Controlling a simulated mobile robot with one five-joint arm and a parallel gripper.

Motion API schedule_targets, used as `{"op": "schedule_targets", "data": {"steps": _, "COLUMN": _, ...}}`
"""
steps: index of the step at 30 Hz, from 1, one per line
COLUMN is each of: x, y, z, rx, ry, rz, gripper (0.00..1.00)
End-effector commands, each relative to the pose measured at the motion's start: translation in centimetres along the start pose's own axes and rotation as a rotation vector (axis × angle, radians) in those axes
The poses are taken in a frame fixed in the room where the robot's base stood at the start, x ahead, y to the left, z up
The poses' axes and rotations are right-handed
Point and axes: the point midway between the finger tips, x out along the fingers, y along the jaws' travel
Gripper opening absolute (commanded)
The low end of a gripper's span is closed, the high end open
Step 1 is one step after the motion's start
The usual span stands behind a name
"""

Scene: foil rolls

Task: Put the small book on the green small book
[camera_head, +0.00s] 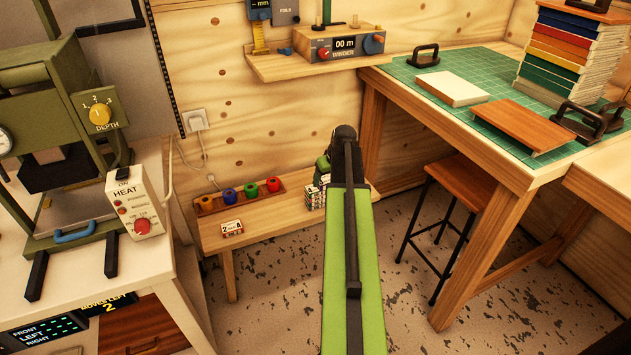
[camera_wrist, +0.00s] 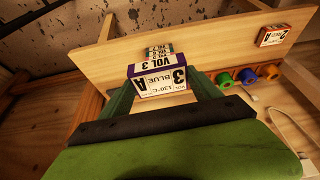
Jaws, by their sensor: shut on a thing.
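My gripper (camera_wrist: 162,84) is shut on a small book (camera_wrist: 160,72) with a purple edge and a white label reading VOL 3 and BLUE A. In the wrist view the book sits between the two green fingers. Just beyond it, small books with a teal-green edge (camera_wrist: 158,50) are partly hidden behind it; I cannot tell whether they touch it. In the head view my gripper (camera_head: 322,172) is mostly hidden by my arm, over a small stack of labelled books (camera_head: 314,196) on the low wooden bench (camera_head: 270,224). The gap between held book and stack is unclear.
Another small book marked 2 (camera_head: 232,227) lies at the bench's front left. A wooden rack (camera_head: 240,197) of several coloured rolls stands along its back. A stool (camera_head: 455,190) and a tall table with a green mat (camera_head: 415,70) are right; a press (camera_head: 70,150) is left.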

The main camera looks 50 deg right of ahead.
Motion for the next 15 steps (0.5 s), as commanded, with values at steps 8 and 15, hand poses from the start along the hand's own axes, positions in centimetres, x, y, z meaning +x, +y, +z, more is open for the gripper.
{"op": "schedule_targets", "data": {"steps": 8, "x": -2.7, "y": 4.7, "z": 0.6, "rx": 0.04, "ry": 0.001, "rz": 0.016, "gripper": 0.3}}
{"op": "schedule_targets", "data": {"steps": 15, "x": 2.0, "y": 3.2, "z": -1.9, "rx": 0.036, "ry": 0.001, "rz": 0.016, "gripper": 0.3}}
